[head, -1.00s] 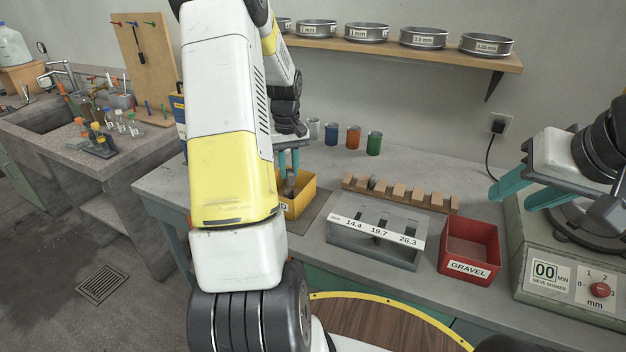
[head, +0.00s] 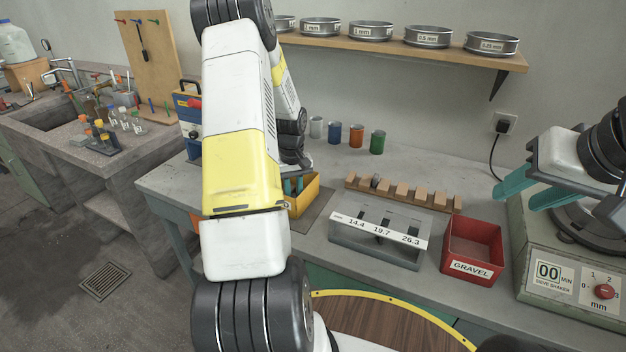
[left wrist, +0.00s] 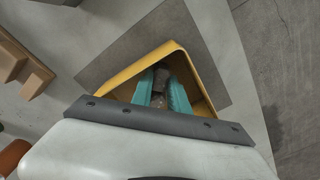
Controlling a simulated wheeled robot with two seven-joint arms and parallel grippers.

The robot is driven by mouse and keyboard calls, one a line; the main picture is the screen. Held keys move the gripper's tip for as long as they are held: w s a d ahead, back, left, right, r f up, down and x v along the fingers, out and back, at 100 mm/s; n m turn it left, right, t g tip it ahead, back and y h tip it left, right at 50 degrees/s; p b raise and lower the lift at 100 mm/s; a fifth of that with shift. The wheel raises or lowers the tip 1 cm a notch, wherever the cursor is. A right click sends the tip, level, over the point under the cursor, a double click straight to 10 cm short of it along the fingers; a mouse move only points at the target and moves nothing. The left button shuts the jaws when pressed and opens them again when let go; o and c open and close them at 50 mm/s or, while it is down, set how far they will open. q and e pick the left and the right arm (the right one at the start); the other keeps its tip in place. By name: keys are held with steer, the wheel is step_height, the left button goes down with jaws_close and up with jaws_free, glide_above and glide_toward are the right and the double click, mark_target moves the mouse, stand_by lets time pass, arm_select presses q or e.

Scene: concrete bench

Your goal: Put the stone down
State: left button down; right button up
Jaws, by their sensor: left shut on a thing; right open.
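The stone (left wrist: 161,79) is a small grey-brown lump between the teal fingers of my left gripper (left wrist: 162,92), seen in the left wrist view. The gripper is shut on it, with the fingers inside the opening of the yellow bin (left wrist: 211,72). In the head view the yellow bin (head: 307,196) is partly hidden by my left arm, and the fingertips (head: 293,187) show just at its rim; the stone is hidden there. I cannot tell whether the stone touches the bin's floor. My right gripper (head: 527,190) is open and empty, above the sieve shaker.
Right of the yellow bin stand a grey gauge block (head: 376,254), a wooden notched rack (head: 405,194) and a red gravel bin (head: 447,256). Several coloured cups (head: 356,136) stand behind. The sieve shaker (head: 530,282) is at the right. A shelf with sieves (head: 400,45) hangs above.

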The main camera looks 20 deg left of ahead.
mark_target(294, 195)
arm_select(q)
steer(key=shift+f, duration=0.15)
steer(key=c, duration=1.6)
jaws_free()
steer(key=shift+o, duration=0.2)
step_height(294, 195, up, 12)
steer(key=s+d+r+m+t, duration=0.1)
steer(key=s+d+r+m, duration=0.15)
steer(key=d+r, duration=0.35)
steer(key=s+d+r+m+t, duration=0.1)
steer(key=s+d+r+t, duration=0.2)
steer(key=r, duration=0.5)
steer(key=s+d+r+m+t+h, duration=0.1)
steer(key=s+d+r+m, duration=0.1)
steer(key=s+d, duration=0.3)
steer(key=s+d+r+m+t+h, duration=0.1)
steer(key=s+d, duration=0.4)
steer(key=s, duration=0.7)
step_height(294, 195, up, 2)
steer(key=shift+d+r+m, duration=0.15)
steer(key=shift+r+m, duration=0.05)
steer(key=shift+m, duration=0.65)
steer(key=shift+s, duration=0.1)
